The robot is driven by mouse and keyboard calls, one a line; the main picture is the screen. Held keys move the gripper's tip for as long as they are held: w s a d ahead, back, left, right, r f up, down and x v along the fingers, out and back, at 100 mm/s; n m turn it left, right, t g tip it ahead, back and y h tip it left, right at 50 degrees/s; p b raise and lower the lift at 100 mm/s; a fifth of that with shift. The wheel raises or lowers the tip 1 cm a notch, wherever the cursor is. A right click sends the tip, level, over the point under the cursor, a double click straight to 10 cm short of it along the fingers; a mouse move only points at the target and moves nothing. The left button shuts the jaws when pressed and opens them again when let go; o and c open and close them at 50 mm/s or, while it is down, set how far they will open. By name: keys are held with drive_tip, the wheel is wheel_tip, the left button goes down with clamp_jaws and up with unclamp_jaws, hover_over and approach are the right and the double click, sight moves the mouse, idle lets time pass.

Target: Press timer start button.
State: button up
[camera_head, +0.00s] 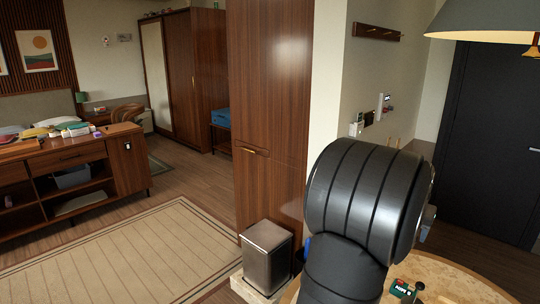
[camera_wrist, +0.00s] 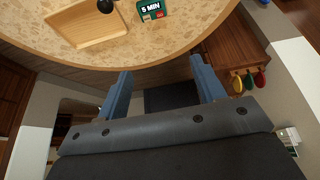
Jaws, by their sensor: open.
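A green timer block with white "5 MIN" lettering (camera_wrist: 151,9) is at the top edge of the wrist view, on a round speckled tabletop (camera_wrist: 196,22). Part of it is cut off by the frame. A small green item with white marks, likely the same timer (camera_head: 400,287), shows at the bottom of the head view. My gripper (camera_wrist: 160,68) is open and empty, its two blue fingers wide apart. In the wrist view the fingertips lie below the timer, apart from it, past the table's edge. In the head view my dark arm hides most of the gripper.
A shallow wooden tray (camera_wrist: 101,39) sits left of the timer, with a round black knob (camera_wrist: 105,6) at its far side. Coloured items hang on hooks (camera_wrist: 248,81) at the right. A metal bin (camera_head: 267,257) stands by the wooden cabinet (camera_head: 268,110).

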clamp_jaws()
idle(1.4)
